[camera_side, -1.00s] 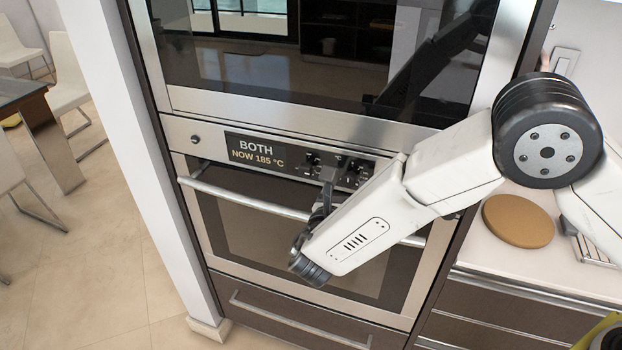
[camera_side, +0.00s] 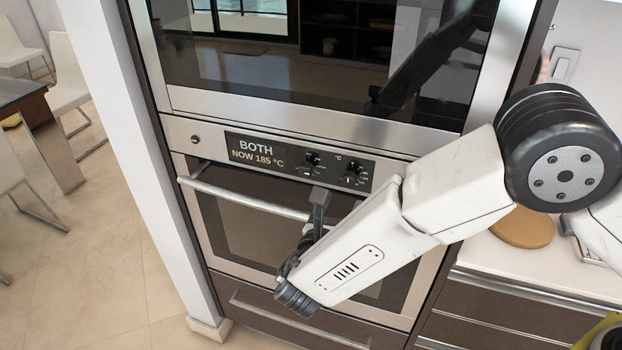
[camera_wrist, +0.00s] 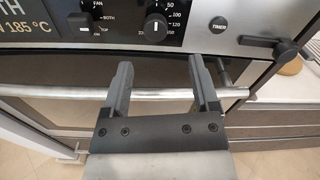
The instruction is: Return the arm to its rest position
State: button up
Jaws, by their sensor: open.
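My gripper (camera_side: 318,198) is in front of the lower oven (camera_side: 222,215), near its door handle (camera_side: 245,199), and below the control panel. In the wrist view my gripper (camera_wrist: 160,82) is open, with two dark fingers apart and nothing between them. The fingers overlap the handle bar (camera_wrist: 75,92) in that picture; I cannot tell whether they touch it. The display (camera_side: 256,150) reads "BOTH" and "NOW 185 °C". Two black knobs show on the panel, the left knob (camera_side: 310,160) and the right knob (camera_side: 354,171). The lower oven door is shut.
An upper oven (camera_side: 290,75) with dark glass sits above. A drawer (camera_side: 275,312) is below. To the right, a white counter (camera_side: 490,258) holds a round brown board (camera_side: 522,230), partly hidden by my arm. The floor at left (camera_side: 90,250) is open, with chairs farther back.

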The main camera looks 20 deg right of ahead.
jog(key=s+d+m+g+y, duration=0.5)
jog(key=d+m, duration=0.6)
jog(key=m, duration=0.3)
jog(key=s+d+f+m+g+y, duration=0.1)
jog(key=s+d+m+g+y, duration=0.3)
jog(key=m, duration=1.1)
jog(key=s+d+y, duration=0.3)
jog(key=s+d, duration=0.3)
jog(key=d, duration=0.1)
jog(key=shift+d+f+g+y, duration=0.25)
jog(key=shift+f+g+y, duration=0.05)
jog(key=shift+g+y, duration=0.1)
